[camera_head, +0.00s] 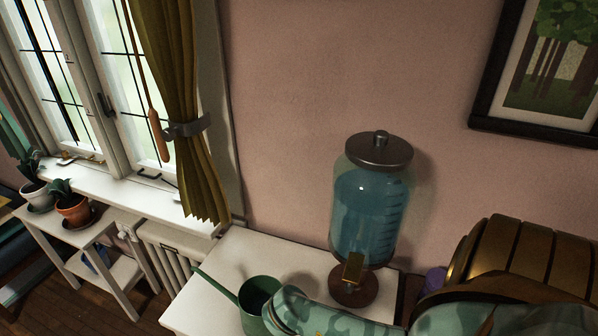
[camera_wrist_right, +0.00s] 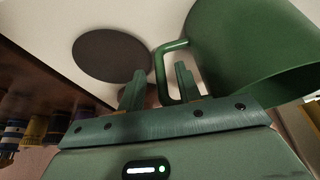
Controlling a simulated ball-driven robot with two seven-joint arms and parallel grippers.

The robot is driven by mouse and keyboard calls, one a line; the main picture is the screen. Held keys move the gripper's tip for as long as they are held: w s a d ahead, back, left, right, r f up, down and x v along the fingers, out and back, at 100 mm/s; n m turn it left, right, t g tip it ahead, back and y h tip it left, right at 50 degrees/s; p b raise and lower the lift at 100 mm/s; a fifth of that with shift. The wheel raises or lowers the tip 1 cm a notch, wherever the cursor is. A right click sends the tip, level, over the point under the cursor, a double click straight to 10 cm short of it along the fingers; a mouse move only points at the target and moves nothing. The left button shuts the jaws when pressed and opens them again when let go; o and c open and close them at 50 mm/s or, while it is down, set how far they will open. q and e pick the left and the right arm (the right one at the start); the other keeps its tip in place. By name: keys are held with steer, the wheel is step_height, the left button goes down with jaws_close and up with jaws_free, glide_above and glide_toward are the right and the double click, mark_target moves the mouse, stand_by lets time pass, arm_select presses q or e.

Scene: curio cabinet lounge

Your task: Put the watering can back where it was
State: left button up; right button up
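The green watering can (camera_head: 256,294) is at the white table's front, its long spout pointing up and left. My camouflage-patterned right arm covers part of it in the head view. In the right wrist view, the can's body (camera_wrist_right: 255,50) fills the upper right, with its looped handle facing my right gripper (camera_wrist_right: 160,88). The gripper is open, with one finger on each side of the handle and gaps visible. My left gripper is not in view.
A glass drink dispenser (camera_head: 368,205) with blue liquid stands on the white table (camera_head: 225,262). A ribbed golden chest (camera_head: 525,262) and a small purple item (camera_head: 434,279) are at the right. Potted plants (camera_head: 73,208) stand left by the window. The table's back-left part is clear.

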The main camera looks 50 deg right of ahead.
steer(key=p+v, duration=0.4)
steer(key=v, duration=0.7)
steer(key=shift+p, duration=0.3)
